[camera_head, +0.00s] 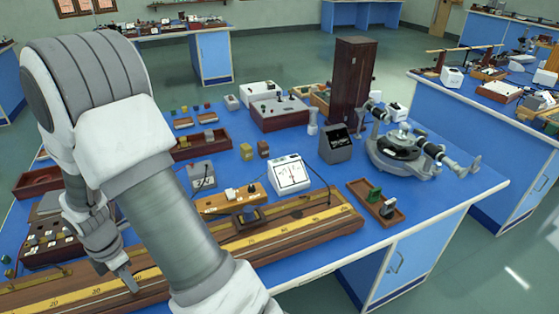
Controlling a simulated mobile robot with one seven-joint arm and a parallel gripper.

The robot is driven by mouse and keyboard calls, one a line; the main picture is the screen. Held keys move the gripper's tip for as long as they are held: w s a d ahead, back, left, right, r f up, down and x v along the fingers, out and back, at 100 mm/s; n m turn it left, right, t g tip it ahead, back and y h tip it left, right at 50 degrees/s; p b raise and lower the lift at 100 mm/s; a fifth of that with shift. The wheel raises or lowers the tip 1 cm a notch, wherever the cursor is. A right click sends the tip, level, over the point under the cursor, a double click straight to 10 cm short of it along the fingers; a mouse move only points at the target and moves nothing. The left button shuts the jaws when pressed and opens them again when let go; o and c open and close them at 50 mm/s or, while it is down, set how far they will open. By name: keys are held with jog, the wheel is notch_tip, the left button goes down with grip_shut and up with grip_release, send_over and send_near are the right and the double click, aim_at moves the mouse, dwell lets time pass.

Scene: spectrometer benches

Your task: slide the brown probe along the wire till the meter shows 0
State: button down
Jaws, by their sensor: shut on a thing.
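The long wooden wire board (340,219) with a yellow numbered scale lies along the front of the blue bench; the wire itself is too thin to make out. My gripper (131,283) is low over the board's left part, near the 40 mark, with its fingers shut. The brown probe between its fingers is almost wholly hidden by them, and I cannot tell whether its tip touches the wire.
A wooden block with terminals (228,202) sits against the board's back edge. A box with several knobs (48,243) is at the left. A small tray (374,203) and a spectrometer (400,150) are at the right. My arm covers part of the board.

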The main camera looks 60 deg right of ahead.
jog(key=shift+s+f, duration=0.25)
jog(key=shift+f, duration=0.05)
dwell(0.5)
jog(key=c, duration=0.7)
grip_release()
jog(key=shift+w, duration=0.2)
jog(key=shift+r, duration=0.1)
jog(key=shift+w+r, duration=0.1)
jog(key=shift+r, duration=0.45)
notch_tip(320, 180, up, 16)
jog(key=shift+r+p, duration=0.15)
jog(key=shift+p, duration=1.1)
